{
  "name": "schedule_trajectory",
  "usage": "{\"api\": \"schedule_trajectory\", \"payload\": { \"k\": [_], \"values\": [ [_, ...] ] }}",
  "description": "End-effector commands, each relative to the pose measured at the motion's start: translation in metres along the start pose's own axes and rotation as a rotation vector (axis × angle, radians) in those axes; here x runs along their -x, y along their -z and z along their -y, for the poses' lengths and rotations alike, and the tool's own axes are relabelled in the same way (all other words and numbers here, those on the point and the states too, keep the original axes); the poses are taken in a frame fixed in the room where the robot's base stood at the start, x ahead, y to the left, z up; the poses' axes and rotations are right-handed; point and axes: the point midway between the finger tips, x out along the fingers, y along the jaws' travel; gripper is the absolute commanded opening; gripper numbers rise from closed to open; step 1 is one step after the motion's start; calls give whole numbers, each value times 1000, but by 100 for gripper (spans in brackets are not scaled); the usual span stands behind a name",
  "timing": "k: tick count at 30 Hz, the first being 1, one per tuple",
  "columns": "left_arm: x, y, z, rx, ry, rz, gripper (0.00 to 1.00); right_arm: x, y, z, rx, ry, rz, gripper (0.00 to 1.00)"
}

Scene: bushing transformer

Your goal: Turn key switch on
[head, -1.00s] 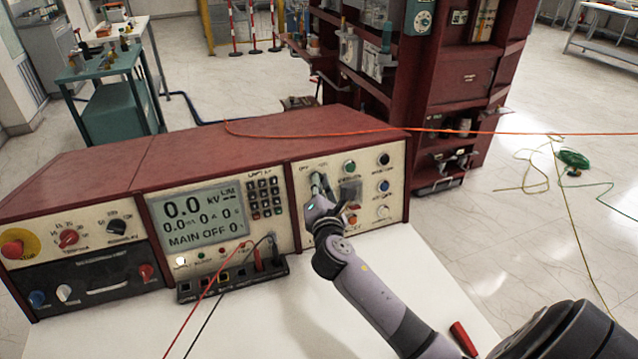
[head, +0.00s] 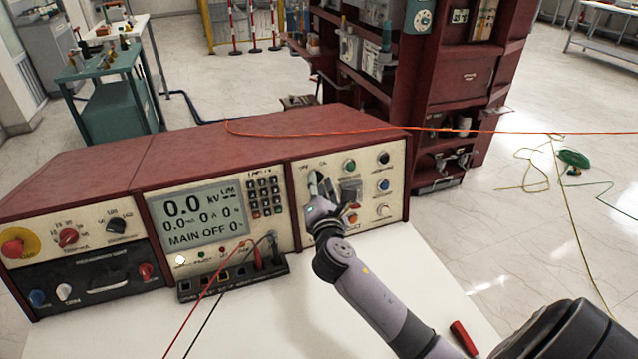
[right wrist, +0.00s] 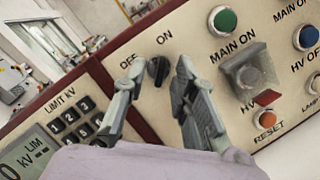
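The black key switch (right wrist: 158,72) is on the cream front panel below the OFF and ON labels. It shows between the fingertips in the right wrist view; I cannot tell its exact pointing direction. My right gripper (right wrist: 160,66) is open, one finger on each side of the switch with visible gaps. In the head view my right gripper (head: 320,180) is at the right panel of the red console (head: 270,145) and mostly covers the switch. The console display (head: 200,212) reads MAIN OFF. My left gripper is not in view.
A keypad (right wrist: 75,122) is on the left. An orange cable (head: 450,132) crosses over the console.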

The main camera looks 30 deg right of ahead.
Motion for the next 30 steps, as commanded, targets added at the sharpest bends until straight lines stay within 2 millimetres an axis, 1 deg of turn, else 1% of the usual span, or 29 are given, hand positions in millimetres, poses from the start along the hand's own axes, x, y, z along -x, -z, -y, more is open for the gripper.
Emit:
{"api": "schedule_trajectory", "payload": {
  "k": [9,12,15,18,21,30],
  "values": [
    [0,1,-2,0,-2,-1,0,66,2,1,-1,3,-4,26],
    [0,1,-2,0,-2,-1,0,84,1,1,-1,2,-3,26],
    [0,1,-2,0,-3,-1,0,99,1,1,-1,3,-3,26],
    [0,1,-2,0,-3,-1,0,107,1,1,-1,3,-2,26],
    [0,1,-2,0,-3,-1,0,112,0,1,-1,3,-1,26],
    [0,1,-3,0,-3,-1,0,112,0,0,-1,2,0,26]
  ]
}}
